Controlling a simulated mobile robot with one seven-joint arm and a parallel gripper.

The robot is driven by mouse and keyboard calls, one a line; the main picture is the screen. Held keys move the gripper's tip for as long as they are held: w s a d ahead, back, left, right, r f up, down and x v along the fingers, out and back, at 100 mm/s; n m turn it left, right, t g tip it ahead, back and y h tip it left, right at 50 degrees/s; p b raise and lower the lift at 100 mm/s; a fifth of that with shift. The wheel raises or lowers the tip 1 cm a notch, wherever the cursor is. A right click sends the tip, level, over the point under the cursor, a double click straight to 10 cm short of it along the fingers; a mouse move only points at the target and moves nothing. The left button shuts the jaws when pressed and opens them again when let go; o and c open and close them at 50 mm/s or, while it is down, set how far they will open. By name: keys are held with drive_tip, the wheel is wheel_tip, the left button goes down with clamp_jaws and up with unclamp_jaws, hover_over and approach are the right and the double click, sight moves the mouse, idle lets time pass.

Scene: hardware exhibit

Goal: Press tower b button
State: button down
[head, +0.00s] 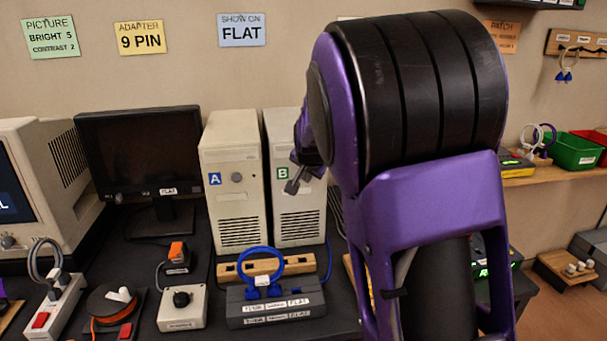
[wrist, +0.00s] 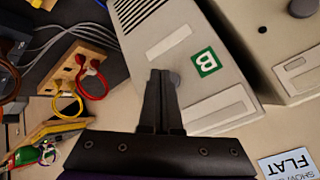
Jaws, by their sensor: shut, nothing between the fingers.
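Tower B (head: 309,229) is a beige computer case with a green "B" label (head: 283,173), standing on the dark table. It also fills the middle of the wrist view (wrist: 178,22), where its label (wrist: 205,63) appears turned over. My gripper (head: 291,187) is shut and empty, in front of the upper face of tower B. In the wrist view the closed fingertips (wrist: 160,73) overlap a round grey button (wrist: 175,79), which is partly hidden. I cannot tell whether they touch it. In the head view my gripper and arm hide that button.
Tower A (head: 231,205), with a blue label and round button, stands close left of tower B. A black monitor (head: 140,155) is further left. A grey box with a blue cable (head: 264,262) sits in front of the towers. My arm blocks the right middle.

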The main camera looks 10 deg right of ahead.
drive_tip(key=s+p, duration=0.2)
drive_tip(key=s, duration=0.4)
idle(0.4)
drive_tip(key=shift+r, duration=0.1)
